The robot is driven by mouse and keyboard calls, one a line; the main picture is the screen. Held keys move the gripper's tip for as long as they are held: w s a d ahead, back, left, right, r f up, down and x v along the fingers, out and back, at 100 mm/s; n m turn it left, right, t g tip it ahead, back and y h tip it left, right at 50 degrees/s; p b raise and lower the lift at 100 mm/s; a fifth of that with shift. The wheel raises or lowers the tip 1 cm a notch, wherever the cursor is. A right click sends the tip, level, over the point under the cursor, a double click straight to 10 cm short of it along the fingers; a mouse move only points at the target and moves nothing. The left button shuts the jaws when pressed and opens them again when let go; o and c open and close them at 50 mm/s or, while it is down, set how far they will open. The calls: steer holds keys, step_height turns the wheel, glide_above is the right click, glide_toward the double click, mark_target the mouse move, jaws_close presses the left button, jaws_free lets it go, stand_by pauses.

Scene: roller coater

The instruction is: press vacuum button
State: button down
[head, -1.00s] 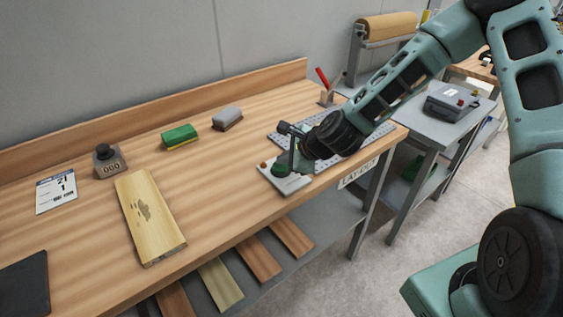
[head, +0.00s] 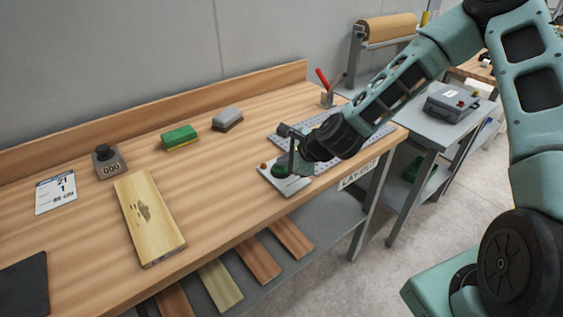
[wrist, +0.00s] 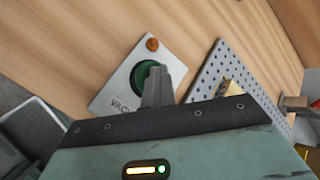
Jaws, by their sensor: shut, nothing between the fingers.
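The vacuum button is a round green button (wrist: 143,71) on a light grey plate (wrist: 112,91) lettered "VAC", with the rest of the word hidden. A small orange-brown knob or lamp (wrist: 152,44) sits at one corner of the plate. In the head view the plate (head: 290,187) lies near the bench's front edge, with the green button (head: 280,170) partly covered by my gripper. My gripper (wrist: 158,72) is shut and empty. Its fingertips are over the button's edge in the wrist view; I cannot tell whether they touch it.
A perforated grey plate (wrist: 212,75) lies beside the button plate, with a red-handled clamp (head: 323,80) behind it. A wooden board (head: 148,215), a green block (head: 180,137), a grey block (head: 227,118) and a counter (head: 109,162) stand on the bench further left.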

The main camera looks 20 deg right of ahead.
mark_target(285, 168)
steer(key=shift+s+d+f, duration=0.1)
steer(key=shift+s+f, duration=0.15)
steer(key=r+p, duration=0.2)
steer(key=r, duration=0.1)
steer(key=r+p, duration=0.3)
steer(key=shift+w+r, duration=0.2)
steer(key=shift+r, duration=0.1)
steer(key=s+a+r+n+g, duration=0.25)
steer(key=s+a+n, duration=0.25)
steer(key=s+n, duration=0.3)
steer(key=s+a+r+n+g, duration=0.25)
steer(key=s+a+n, duration=0.25)
steer(key=s+n, duration=0.3)
steer(key=s+d+r+n+g+h+b, duration=0.1)
steer(key=s+r+n+h, duration=0.1)
steer(key=s+n, duration=0.4)
steer(key=s+d+r+n+g+h, duration=0.2)
steer(key=s+r+n, duration=0.3)
steer(key=s, duration=0.5)
steer(key=shift+s+n+b, duration=0.25)
steer(key=shift+n+b, duration=0.15)
steer(key=shift+n, duration=0.5)
